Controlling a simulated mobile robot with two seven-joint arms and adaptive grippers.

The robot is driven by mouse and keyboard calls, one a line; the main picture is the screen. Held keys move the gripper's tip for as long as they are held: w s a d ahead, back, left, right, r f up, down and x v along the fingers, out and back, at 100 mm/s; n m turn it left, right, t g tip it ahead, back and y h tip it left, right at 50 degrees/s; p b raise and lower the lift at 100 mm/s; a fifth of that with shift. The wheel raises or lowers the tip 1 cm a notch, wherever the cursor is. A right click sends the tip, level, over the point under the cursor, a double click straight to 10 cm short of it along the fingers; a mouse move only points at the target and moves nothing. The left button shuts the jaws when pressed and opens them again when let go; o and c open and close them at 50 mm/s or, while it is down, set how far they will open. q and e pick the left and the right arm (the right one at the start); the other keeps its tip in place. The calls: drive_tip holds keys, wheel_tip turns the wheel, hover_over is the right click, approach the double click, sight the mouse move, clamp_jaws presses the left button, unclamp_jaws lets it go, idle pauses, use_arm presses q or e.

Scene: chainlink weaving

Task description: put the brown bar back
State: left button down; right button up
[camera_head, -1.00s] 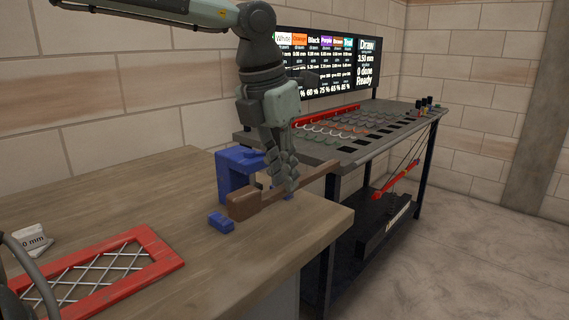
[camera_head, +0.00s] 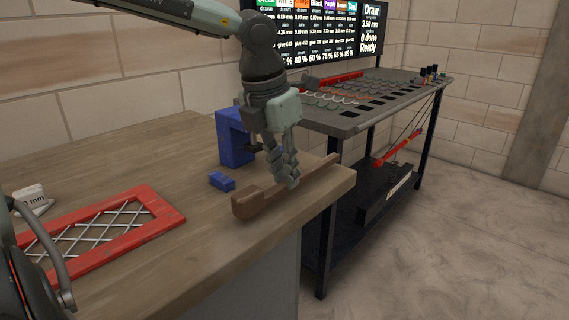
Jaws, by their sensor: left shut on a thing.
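The brown bar (camera_head: 256,203) is a long wooden piece with a thick block at its left end, low over the right part of the wooden table near its front edge. I cannot tell whether it touches the table top. My left gripper (camera_head: 289,178) points down and is shut on the bar around its middle. My right gripper is not clearly in view; a dark curved part of my own body shows at the lower left.
A blue clamp-like stand (camera_head: 232,138) and a small blue block (camera_head: 221,181) are just behind the bar. A red frame with wire mesh (camera_head: 160,208) and a white label block (camera_head: 32,199) are at left. A dark rack table (camera_head: 350,122) and screen (camera_head: 340,35) stand behind.

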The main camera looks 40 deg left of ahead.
use_arm(q)
drive_tip(key=shift+f, duration=0.35)
use_arm(e)
drive_tip(key=shift+r, duration=0.5)
use_arm(q)
drive_tip(key=shift+f+b, duration=0.6)
drive_tip(key=shift+b, duration=0.25)
use_arm(e)
drive_tip(key=shift+f, duration=0.75)
use_arm(q)
drive_tip(key=c, duration=1.4)
unclamp_jaws()
drive_tip(key=shift+r, duration=0.1)
use_arm(e)
drive_tip(key=shift+r, duration=0.1)
use_arm(q)
drive_tip(key=v, duration=1.2)
use_arm(e)
drive_tip(key=shift+w, duration=0.1)
